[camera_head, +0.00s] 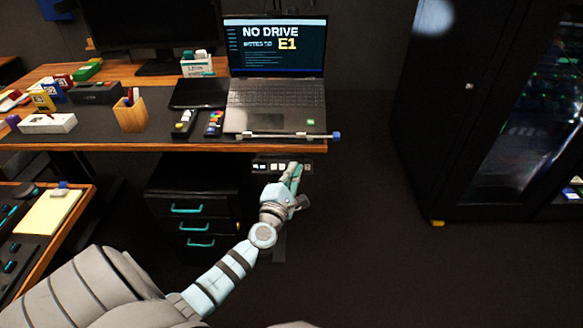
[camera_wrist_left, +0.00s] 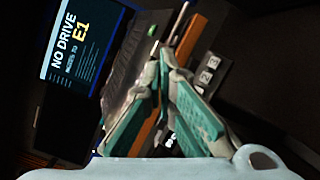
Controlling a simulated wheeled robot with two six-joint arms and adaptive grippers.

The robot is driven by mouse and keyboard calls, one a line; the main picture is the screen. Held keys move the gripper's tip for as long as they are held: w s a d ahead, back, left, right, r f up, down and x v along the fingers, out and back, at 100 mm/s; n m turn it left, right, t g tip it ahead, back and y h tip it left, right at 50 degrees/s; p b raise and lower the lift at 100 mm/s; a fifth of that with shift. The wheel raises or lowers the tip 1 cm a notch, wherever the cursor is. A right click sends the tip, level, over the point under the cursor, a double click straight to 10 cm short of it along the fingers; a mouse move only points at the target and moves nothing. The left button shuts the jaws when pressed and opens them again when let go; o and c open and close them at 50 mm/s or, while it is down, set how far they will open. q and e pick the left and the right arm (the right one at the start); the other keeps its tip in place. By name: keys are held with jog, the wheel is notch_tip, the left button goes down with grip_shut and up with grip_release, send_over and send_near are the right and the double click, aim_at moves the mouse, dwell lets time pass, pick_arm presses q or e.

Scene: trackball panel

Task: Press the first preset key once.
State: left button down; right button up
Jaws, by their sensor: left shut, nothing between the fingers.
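A dark key panel (camera_head: 268,161) with a row of small white keys hangs under the desk's front edge. In the left wrist view numbered white keys (camera_wrist_left: 205,77) show just right of my fingers; 2 and 3 are readable, and the lowest key is partly hidden by a finger. My left gripper (camera_head: 298,168) is shut and empty, its teal fingertips in front of the right part of the panel. It also shows in the left wrist view (camera_wrist_left: 166,58). I cannot tell whether the fingertips touch a key. My right gripper is not in view.
The wooden desk (camera_head: 100,147) holds a laptop (camera_head: 275,95), a pen cup (camera_head: 130,114) and small boxes. A rod with a blue end (camera_head: 337,135) lies along its front edge. A drawer cabinet (camera_head: 190,215) stands below. Floor to the right is clear up to a black rack (camera_head: 470,87).

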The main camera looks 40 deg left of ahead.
pick_arm(q)
jog(key=w+a+f+b, duration=0.4)
jog(key=w+f+b, duration=0.1)
jog(key=b, duration=0.3)
jog(key=shift+w+f, duration=0.2)
jog(key=shift+f, duration=0.15)
jog(key=shift+f, duration=0.1)
dwell(1.0)
jog(key=shift+w+a+f+b, duration=0.2)
jog(key=shift+b, duration=0.15)
